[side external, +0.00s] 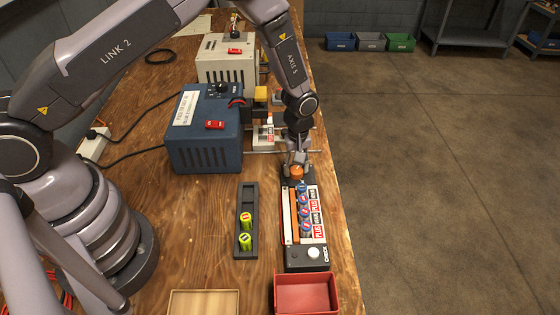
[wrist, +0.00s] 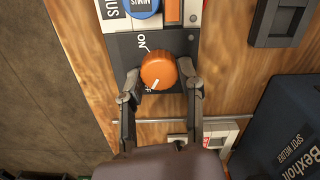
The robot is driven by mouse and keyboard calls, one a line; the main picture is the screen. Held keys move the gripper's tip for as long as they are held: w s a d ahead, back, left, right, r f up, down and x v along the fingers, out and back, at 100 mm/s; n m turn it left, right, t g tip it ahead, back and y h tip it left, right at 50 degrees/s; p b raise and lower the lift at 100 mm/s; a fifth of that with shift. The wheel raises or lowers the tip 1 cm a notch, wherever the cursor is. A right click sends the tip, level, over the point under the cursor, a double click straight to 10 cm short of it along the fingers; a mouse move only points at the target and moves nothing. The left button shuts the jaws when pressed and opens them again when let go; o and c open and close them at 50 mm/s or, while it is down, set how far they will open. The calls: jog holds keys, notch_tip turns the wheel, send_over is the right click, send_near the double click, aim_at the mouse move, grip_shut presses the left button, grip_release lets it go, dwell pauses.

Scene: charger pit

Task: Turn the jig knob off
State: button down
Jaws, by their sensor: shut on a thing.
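The jig knob (wrist: 159,70) is round and orange with a white pointer mark, on a dark panel (wrist: 126,46) at the end of the jig. In the wrist view its pointer is at the lower left of the knob, away from the "ON" label at the upper left; other lettering near the pointer is partly hidden. My gripper (wrist: 160,82) has a finger on each side of the knob and is shut on it. In the side view my gripper (side external: 296,168) is over the knob (side external: 297,172) at the jig's far end.
The jig (side external: 306,257) holds several blue-topped cells (side external: 304,211). A dark tray (side external: 247,195) with two green cells stands left of it. A red bin (side external: 306,293) and wooden tray (side external: 203,303) are at the front. The blue box (side external: 205,130) stands close to my wrist.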

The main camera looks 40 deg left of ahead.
aim_at(296, 169)
jog(key=c, duration=0.7)
grip_release()
notch_tip(296, 169, up, 12)
jog(key=shift+r, duration=0.1)
